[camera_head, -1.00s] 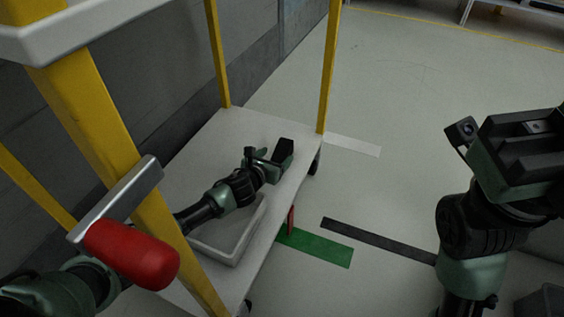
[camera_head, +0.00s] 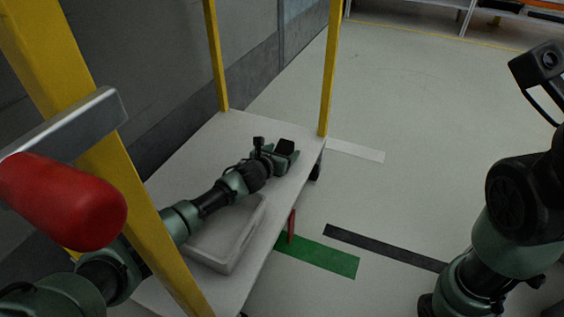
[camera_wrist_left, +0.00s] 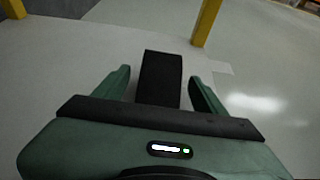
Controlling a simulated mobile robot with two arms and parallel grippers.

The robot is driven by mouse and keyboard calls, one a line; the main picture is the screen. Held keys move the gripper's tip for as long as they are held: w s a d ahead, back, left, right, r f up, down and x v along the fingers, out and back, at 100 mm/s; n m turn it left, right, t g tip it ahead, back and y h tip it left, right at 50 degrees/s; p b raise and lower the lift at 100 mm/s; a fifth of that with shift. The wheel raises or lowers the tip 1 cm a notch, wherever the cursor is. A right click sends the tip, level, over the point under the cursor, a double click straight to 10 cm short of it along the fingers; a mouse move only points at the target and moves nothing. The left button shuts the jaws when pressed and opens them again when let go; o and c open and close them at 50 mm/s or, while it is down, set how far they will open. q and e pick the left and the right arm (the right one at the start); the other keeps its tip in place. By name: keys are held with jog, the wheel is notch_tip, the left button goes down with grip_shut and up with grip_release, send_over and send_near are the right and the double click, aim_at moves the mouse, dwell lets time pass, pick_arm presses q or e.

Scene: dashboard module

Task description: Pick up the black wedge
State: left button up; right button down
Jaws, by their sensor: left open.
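The black wedge (camera_head: 285,145) lies at the far right part of the white cart shelf (camera_head: 222,130). In the left wrist view the wedge (camera_wrist_left: 160,78) stands out as a dark block between the two green fingers. My left gripper (camera_head: 284,155) is open around the wedge; its fingers (camera_wrist_left: 163,85) show a gap on each side of it. The wedge's near end is hidden by the gripper body. My right arm is at the right edge of the head view, with its fingers outside the picture.
A grey-white tray (camera_head: 230,262) sits on the shelf under my left forearm. Yellow posts (camera_head: 329,70) rise from the cart's corners. A red handle (camera_head: 65,200) is close at the left. Open floor (camera_head: 420,130) lies to the right.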

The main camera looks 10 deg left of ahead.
pick_arm(q)
jog(key=shift+w, duration=0.1)
jog(key=shift+r, duration=0.1)
grip_shut()
